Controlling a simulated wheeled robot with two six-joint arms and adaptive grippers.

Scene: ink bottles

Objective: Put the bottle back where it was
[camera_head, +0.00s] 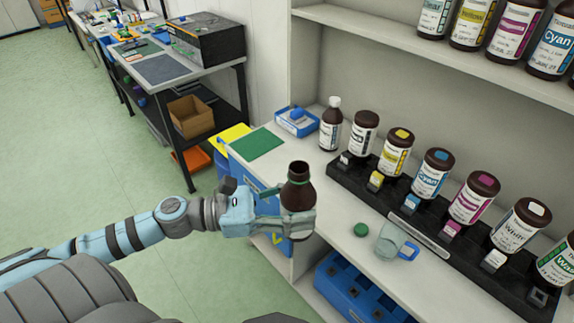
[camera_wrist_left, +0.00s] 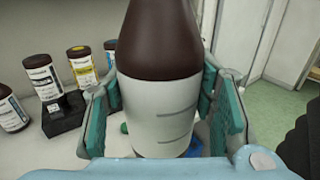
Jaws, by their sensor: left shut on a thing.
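A dark brown bottle (camera_head: 298,184) with a pale label is held upright in my left gripper (camera_head: 290,222), in front of the counter's near edge. Its top looks uncapped. In the left wrist view the bottle (camera_wrist_left: 165,105) stands between the teal pads of my left gripper (camera_wrist_left: 165,118), which is shut on it. A green cap (camera_head: 361,230) lies on the white counter (camera_head: 335,215), beside a clear glass cup (camera_head: 388,243) with a blue handle. A green mat (camera_head: 257,144) lies bare at the counter's left end. My right gripper is not in view.
A black stepped rack (camera_head: 405,205) holds several labelled bottles along the counter. A white-capped bottle (camera_head: 330,128) stands left of it, next to a blue tray (camera_head: 296,122). A shelf (camera_head: 440,55) with more bottles overhangs the back. A blue crate (camera_head: 345,290) sits below.

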